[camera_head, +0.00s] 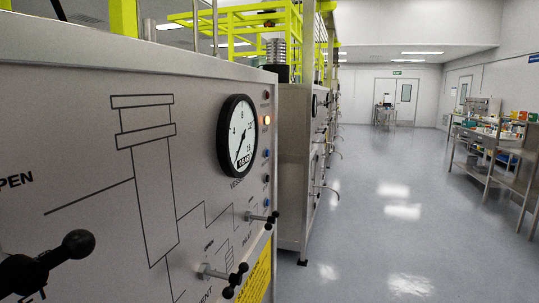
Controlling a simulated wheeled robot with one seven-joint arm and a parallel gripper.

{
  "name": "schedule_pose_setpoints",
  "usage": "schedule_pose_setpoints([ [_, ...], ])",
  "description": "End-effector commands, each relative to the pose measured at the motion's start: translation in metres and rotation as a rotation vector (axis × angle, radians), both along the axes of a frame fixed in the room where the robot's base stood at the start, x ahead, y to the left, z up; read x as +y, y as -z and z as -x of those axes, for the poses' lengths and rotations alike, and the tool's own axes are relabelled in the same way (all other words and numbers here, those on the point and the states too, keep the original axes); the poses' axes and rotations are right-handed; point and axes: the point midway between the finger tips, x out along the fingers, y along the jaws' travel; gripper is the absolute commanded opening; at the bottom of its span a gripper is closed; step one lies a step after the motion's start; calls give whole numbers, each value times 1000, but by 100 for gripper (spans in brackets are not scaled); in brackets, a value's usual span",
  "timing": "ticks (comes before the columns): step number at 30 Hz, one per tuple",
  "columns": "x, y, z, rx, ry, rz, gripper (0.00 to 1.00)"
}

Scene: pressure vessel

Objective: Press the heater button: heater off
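A grey control panel (95,175) fills the left of the view, seen at a slant. Near its right edge is a column of small round buttons or lamps: a dark red one (267,95) at the top, a glowing orange one (267,120) below it, then a blue one (266,153) and darker ones lower down. Their labels are too small to read, so I cannot tell which is the heater button. A round black-rimmed gauge (238,136) sits just left of the column. My gripper is not in view.
Black-handled valves stick out of the panel at lower left (45,262), bottom centre (226,276) and right (262,218). More steel cabinets (305,155) stand behind it. The floor (385,215) to the right is clear, up to a shelf rack (495,165).

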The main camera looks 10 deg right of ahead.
Motion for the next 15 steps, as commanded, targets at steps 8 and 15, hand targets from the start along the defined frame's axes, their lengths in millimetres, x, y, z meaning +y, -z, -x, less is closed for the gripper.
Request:
schedule_pose_setpoints([
  [8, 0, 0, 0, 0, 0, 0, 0],
  [15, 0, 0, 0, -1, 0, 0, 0],
])
